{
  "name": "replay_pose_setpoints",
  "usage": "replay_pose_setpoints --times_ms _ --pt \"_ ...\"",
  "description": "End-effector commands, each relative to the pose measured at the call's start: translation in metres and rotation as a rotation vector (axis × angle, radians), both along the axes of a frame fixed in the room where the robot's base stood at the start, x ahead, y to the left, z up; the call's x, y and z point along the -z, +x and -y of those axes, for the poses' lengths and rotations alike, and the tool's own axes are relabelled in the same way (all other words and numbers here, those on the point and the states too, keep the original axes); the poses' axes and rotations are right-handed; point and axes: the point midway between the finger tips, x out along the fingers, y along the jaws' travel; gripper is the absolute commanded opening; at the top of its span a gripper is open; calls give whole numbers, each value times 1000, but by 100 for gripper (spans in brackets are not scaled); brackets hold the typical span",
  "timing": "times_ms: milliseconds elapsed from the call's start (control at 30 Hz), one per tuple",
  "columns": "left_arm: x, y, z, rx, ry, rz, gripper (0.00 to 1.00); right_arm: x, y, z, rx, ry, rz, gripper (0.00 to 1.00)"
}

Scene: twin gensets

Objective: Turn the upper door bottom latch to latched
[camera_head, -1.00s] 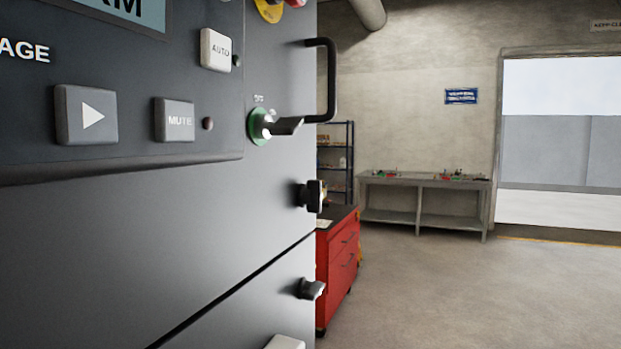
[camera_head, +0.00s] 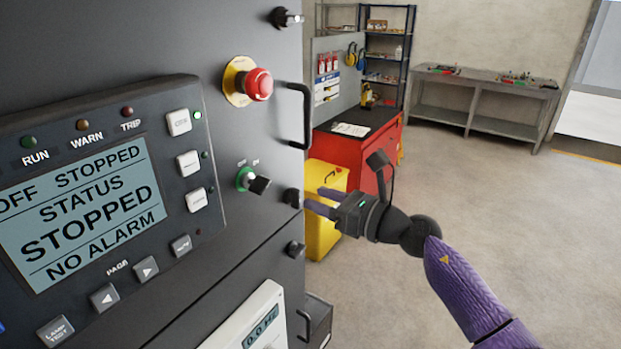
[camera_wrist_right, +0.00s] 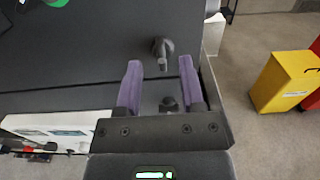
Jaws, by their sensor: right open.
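The upper door (camera_head: 215,50) of the dark cabinet carries the display, buttons and a handle. Its bottom latch (camera_head: 292,198), a small black knob, sits at the door's right edge just above the seam. In the right wrist view this latch (camera_wrist_right: 162,48) is just beyond the fingertips, roughly between them; its turn angle is hard to tell. My right gripper (camera_head: 314,197), with purple fingers, is open and empty just right of the latch in the head view. It also shows in the wrist view (camera_wrist_right: 160,64), one finger on each side. My left gripper is not in view.
The lower door's latch (camera_head: 295,247) is close below, and shows between the finger bases in the wrist view (camera_wrist_right: 168,104). A black handle (camera_head: 304,115), key switch (camera_head: 250,181) and red emergency stop (camera_head: 258,84) are above. A yellow bin (camera_head: 322,240) and red cabinet (camera_head: 382,150) stand behind.

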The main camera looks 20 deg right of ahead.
Motion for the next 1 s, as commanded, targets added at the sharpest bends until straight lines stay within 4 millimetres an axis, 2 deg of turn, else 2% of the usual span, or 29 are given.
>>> replay_pose_setpoints --times_ms 100,200,533,567,767,800,1000 --pt "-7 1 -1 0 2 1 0 -2 19 -15 0 5 -2 50" --pt "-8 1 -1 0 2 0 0 0 28 -22 0 6 -2 50" --pt "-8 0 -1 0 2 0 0 1 33 -26 1 4 -3 50" --pt "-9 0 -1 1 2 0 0 1 33 -26 1 5 -4 46" --pt "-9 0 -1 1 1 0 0 1 33 -26 1 5 -4 3" --pt "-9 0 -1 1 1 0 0 1 33 -25 1 5 -4 0" --pt "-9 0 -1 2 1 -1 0 1 33 -25 1 6 -4 0"
